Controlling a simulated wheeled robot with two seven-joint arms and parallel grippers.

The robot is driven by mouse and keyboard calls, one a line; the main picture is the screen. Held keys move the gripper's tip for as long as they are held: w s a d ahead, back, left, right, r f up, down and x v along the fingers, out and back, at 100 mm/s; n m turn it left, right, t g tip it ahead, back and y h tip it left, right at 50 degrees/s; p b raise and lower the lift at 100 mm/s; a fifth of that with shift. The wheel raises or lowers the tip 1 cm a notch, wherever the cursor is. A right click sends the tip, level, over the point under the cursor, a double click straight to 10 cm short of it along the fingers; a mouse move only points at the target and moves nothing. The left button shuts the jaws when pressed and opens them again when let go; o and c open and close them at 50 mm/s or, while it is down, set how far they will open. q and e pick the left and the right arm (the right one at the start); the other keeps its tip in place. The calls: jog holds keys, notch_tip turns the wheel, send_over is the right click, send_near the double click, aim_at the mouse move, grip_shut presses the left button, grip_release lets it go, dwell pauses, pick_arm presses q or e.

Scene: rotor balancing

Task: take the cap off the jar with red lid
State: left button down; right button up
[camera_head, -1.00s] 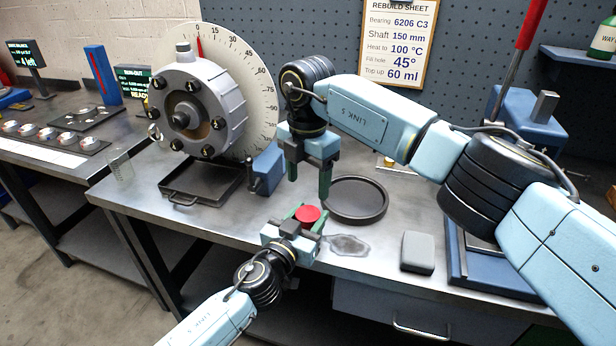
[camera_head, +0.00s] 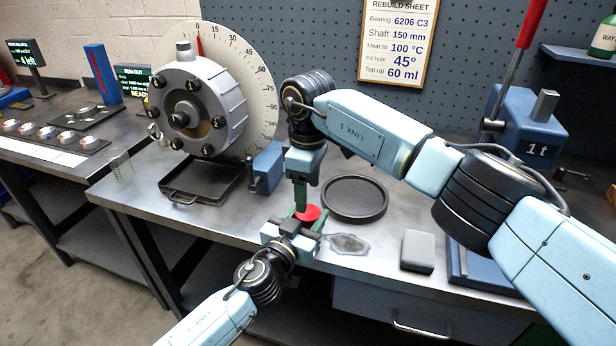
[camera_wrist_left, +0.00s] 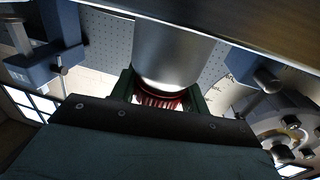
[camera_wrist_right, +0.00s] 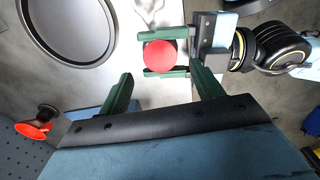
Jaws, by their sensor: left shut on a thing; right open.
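The jar's red lid (camera_head: 308,213) shows near the table's front edge in the head view. My left gripper (camera_head: 302,226) is shut on the jar from the front. In the left wrist view the jar's grey metallic body (camera_wrist_left: 172,55) sits between the green fingers, with the ribbed red lid (camera_wrist_left: 160,100) beyond it. My right gripper (camera_head: 301,195) points down just above the lid. In the right wrist view its green fingers (camera_wrist_right: 160,90) are open and apart, with the round red lid (camera_wrist_right: 160,57) ahead between them and not touched.
A round dark tray (camera_head: 355,199) lies right of the jar. A grey block (camera_head: 417,251) sits farther right, beyond a dark stain. A blue vise-like block (camera_head: 268,168) and the rotor housing (camera_head: 198,108) over a drip pan (camera_head: 203,181) stand to the left.

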aim_at(308, 212)
jog(key=shift+f, duration=2.8)
jog(key=shift+c, duration=0.5)
jog(key=c, duration=0.9)
jog(key=o, duration=1.1)
jog(key=shift+c, duration=0.2)
jog(key=shift+r, duration=0.15)
notch_tip(308, 212, up, 8)
jog(key=shift+f, duration=0.25)
jog(key=shift+c, duration=0.3)
notch_tip(308, 212, down, 8)
jog(key=shift+r, duration=0.15)
